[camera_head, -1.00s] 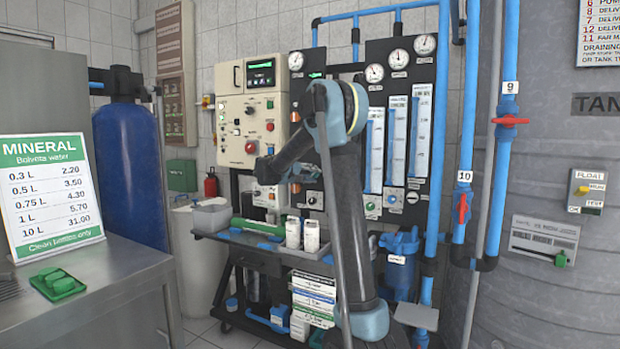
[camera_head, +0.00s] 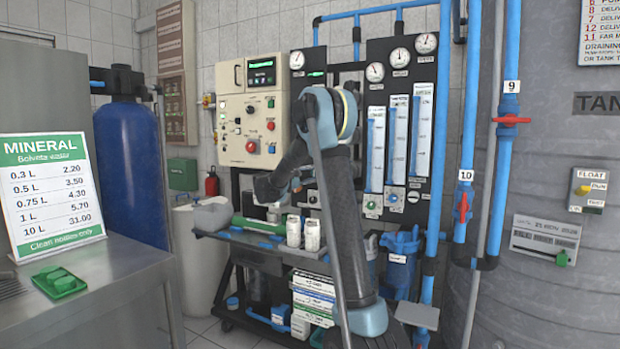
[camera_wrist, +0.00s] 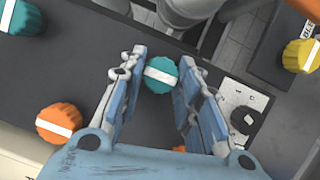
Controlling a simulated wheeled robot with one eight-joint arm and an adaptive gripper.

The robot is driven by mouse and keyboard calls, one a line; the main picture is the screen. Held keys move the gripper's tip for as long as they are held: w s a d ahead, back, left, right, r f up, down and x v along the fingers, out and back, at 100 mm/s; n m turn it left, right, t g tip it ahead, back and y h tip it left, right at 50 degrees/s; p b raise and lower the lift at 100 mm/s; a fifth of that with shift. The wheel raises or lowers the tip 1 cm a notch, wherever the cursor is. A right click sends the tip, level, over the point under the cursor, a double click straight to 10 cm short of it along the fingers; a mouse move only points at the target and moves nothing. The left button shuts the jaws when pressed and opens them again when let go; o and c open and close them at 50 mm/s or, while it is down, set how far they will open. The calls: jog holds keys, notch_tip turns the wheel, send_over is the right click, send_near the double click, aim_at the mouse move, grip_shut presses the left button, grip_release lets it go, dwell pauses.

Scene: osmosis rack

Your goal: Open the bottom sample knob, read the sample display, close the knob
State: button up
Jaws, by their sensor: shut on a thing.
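In the wrist view, a round teal knob (camera_wrist: 160,75) with a white stripe sits on a dark panel (camera_wrist: 75,80). The two blue fingers of my gripper (camera_wrist: 159,70) stand on either side of it, shut on the knob near their tips. An orange knob (camera_wrist: 60,123) is left of the fingers, and another teal knob (camera_wrist: 20,17) is at the upper left. I cannot tell from the labels which is the bottom sample knob. In the head view my arm hides much of the lower panel and the grip. A green-lit display (camera_head: 262,72) shows on the cream control box.
A yellow knob (camera_wrist: 300,55) and a small black knob (camera_wrist: 242,120) are right of my fingers. White bottles (camera_head: 293,231) stand on the cart shelf below my arm. Blue pipes (camera_head: 470,130) rise to the right. A steel counter (camera_head: 120,275) stands at the left.

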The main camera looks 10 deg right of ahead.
jog(key=shift+f, duration=0.15)
dwell(0.3)
jog(key=o, duration=1.1)
jog(key=shift+c, duration=0.2)
jog(key=v, duration=1.2)
